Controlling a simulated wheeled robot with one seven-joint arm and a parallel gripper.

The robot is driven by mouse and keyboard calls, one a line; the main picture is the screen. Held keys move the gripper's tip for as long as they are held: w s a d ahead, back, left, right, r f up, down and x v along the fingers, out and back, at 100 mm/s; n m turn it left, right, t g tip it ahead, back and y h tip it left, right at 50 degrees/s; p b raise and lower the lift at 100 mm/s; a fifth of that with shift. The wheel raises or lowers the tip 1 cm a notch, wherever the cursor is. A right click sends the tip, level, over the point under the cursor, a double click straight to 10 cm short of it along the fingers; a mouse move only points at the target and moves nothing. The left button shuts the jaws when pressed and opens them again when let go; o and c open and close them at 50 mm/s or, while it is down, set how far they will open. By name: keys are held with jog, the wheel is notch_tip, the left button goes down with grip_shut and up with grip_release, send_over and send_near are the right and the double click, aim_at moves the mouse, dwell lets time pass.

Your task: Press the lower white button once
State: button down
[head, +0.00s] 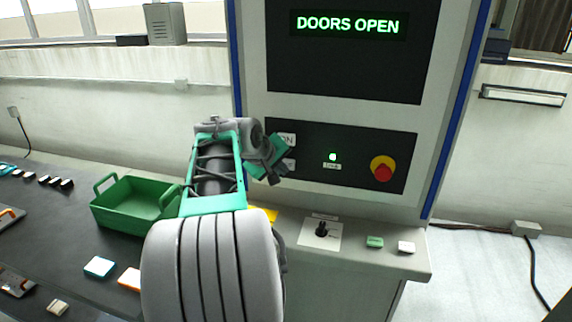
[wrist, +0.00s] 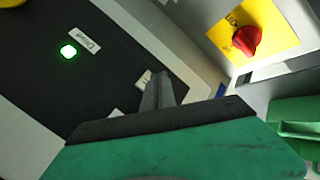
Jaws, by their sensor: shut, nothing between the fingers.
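My gripper (head: 272,158) is shut and empty, at the left part of the machine's dark control panel (head: 360,183). In the wrist view its closed fingers (wrist: 158,76) point at the panel, close beside a small pale label or button (wrist: 145,78). Another pale piece (wrist: 115,112) is partly covered by the gripper. In the head view an ON label (head: 286,139) and a lower pale label (head: 290,165) show beside the gripper. I cannot clearly make out either white button; the gripper covers that area. Contact cannot be told.
A lit green lamp (head: 332,156) and a red emergency stop (head: 383,168) are on the panel. The display (head: 348,25) reads DOORS OPEN. A red knob on a yellow plate (wrist: 245,38) is near the gripper. A green tray (head: 130,208) stands left.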

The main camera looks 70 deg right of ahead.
jog(key=shift+d, duration=0.45)
dwell(0.6)
jog(key=shift+a, duration=0.75)
jog(key=shift+s+a+b, duration=0.25)
jog(key=shift+a+b, duration=0.1)
jog(key=shift+a, duration=0.9)
jog(key=shift+s+a+b, duration=0.2)
jog(key=shift+a+b, duration=0.1)
jog(key=shift+a, duration=0.95)
